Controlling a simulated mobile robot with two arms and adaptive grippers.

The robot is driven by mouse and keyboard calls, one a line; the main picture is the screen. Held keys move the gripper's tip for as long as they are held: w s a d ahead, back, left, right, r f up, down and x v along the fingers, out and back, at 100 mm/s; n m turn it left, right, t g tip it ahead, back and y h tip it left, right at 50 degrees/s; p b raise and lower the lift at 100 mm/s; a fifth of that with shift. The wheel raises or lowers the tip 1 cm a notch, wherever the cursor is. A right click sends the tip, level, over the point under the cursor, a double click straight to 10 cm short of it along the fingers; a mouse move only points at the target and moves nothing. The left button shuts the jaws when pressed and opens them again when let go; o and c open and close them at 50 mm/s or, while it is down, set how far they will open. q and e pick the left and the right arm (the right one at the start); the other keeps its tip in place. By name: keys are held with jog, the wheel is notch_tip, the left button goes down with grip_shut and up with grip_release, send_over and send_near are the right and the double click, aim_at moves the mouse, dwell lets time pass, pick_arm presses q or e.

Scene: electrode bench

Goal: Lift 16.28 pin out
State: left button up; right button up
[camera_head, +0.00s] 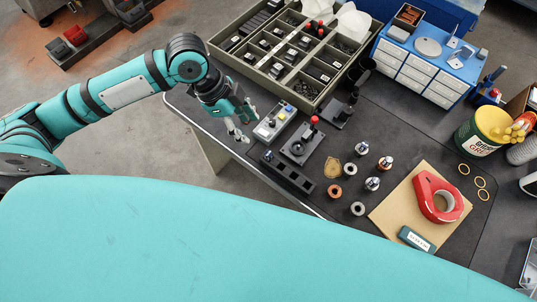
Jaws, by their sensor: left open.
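My left gripper (242,123) is open and appears empty, over the left edge of the bench, left of a grey control box (273,123). No label reading 16.28 is legible, so I cannot tell which piece is that pin. A dark block with square holes (289,172) lies near the bench's front edge. A dark fixture with a red knob (302,145) stands behind it. To the right stand several small silver and copper cylindrical pieces, among them a silver-topped one (362,148) and a copper ring (335,191). My right gripper is out of view.
A compartment tray (227,46) of dark parts fills the back left. A blue-and-white drawer cabinet (416,75) stands behind right. A cardboard sheet (393,211) bears a red tape roll (437,197). A green tub (477,133) is at far right. Bare mat lies between cabinet and pieces.

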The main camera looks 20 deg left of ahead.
pick_arm(q)
send_over(268, 153)
jog(key=a, duration=0.2)
notch_tip(268, 153, down, 8)
jog(key=shift+s+a+r+p, duration=0.15)
jog(key=shift+p, duration=0.3)
jog(key=p+x, duration=0.1)
jog(key=x, duration=0.3)
jog(key=shift+s, duration=0.15)
jog(key=shift+d+f, duration=0.25)
jog(key=shift+f, duration=0.35)
grip_shut()
